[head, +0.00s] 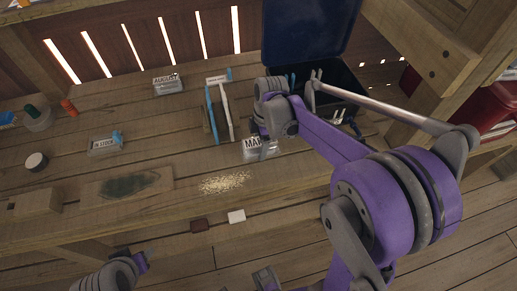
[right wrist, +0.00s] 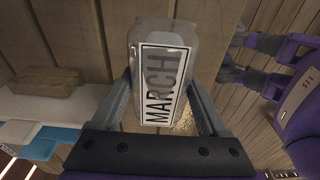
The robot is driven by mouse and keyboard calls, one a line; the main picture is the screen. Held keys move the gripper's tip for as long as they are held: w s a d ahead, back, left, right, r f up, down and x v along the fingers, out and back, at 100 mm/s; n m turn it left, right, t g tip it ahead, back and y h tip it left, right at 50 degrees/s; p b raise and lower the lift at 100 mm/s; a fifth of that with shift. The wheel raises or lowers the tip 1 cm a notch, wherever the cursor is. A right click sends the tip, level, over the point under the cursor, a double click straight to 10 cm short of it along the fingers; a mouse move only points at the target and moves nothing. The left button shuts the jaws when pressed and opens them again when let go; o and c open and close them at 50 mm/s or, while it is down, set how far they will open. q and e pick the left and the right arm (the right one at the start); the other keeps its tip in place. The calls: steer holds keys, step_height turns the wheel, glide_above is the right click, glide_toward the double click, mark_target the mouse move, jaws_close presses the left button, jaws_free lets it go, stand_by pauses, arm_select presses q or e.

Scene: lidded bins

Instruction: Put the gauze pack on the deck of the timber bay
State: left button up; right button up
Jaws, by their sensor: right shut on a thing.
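A clear pack (head: 253,150) with a white label sits under my right gripper in the head view, partly hidden by the arm. In the right wrist view the pack (right wrist: 165,35) shows the word MARCH, and the jaws of my right gripper (right wrist: 160,88) are shut on its two sides. I cannot tell whether the pack touches the wood below. The plank deck (head: 150,115) of the timber bay stretches under and to the left of it. My left arm shows at the bottom left of the head view, but its jaws are not visible.
A blue bin with its lid (head: 305,28) raised stands at the back right; a red bin (head: 492,110) is at the right. An AUGUST pack (head: 168,83), a blue stick (head: 212,118), a white stick (head: 226,110) and a pale granular patch (head: 225,182) are on the deck. Bare planks lie at centre left.

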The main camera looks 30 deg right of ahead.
steer(key=shift+f, duration=1.55)
steer(key=shift+f, duration=0.15)
steer(key=o, duration=1.3)
steer(key=shift+o, duration=0.2)
